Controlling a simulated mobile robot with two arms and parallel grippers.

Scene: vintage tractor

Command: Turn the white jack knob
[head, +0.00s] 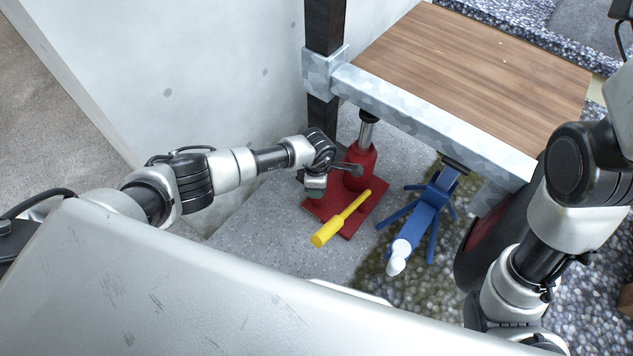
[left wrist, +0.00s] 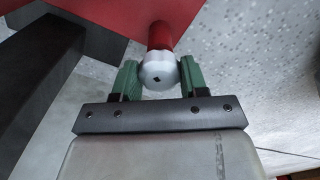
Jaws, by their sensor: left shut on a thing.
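A red jack (head: 360,165) with a silver piston stands on a red base plate (head: 350,222) under the wooden-topped bench. A small white knob (left wrist: 159,70) sticks out from the red jack in the left wrist view. My left gripper (left wrist: 158,78) has its green fingers on both sides of this knob and is shut on it. In the head view my left gripper (head: 316,186) is at the left side of the red jack, and the knob is hidden there. My right arm is at the right edge; its gripper is out of view.
A yellow handle (head: 340,220) lies across the red base's front. A blue jack stand (head: 425,215) with a white end piece (head: 397,258) stands to the right. The wooden-topped bench (head: 470,70) overhangs both. A pale wall (head: 180,60) is behind my left arm.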

